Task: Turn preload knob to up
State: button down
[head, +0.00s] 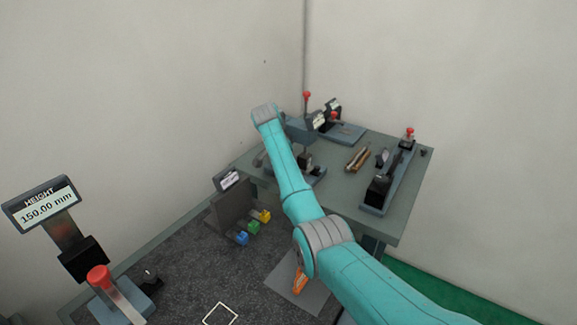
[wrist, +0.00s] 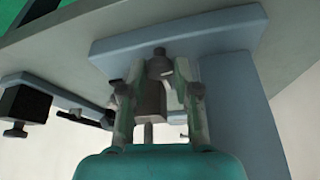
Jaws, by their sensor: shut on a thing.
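My gripper (wrist: 160,78) shows in the wrist view with its two fingers upright on both sides of a small dark round part. I take this part to be the preload knob (wrist: 160,64); its markings and pointing direction cannot be read. The fingertips are closed on it, just below a blue-grey body (wrist: 222,27). A brownish block (wrist: 150,102) also shows between the fingers. In the head view my teal arm reaches over the bench to the fixture at its left back, and the gripper and knob cannot be made out there.
The green-grey bench (head: 393,225) also carries a long fixture (head: 374,201) at right and brown tools (head: 357,158). A red-tipped lever (head: 306,95) rises close to my wrist.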

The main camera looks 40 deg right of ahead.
jog(key=n, duration=0.2)
jog(key=n+t, duration=0.1)
jog(key=n, duration=0.1)
jog(key=shift+s+d+t+y, duration=0.1)
jog(key=shift+s+t+y, duration=0.05)
jog(key=shift+t+y, duration=0.2)
jog(key=n+t+y, duration=0.1)
jog(key=n, duration=0.4)
jog(key=shift+s, duration=0.1)
jog(key=shift+t, duration=0.25)
jog(key=c, duration=0.9)
grip_release()
jog(key=shift+o, duration=0.2)
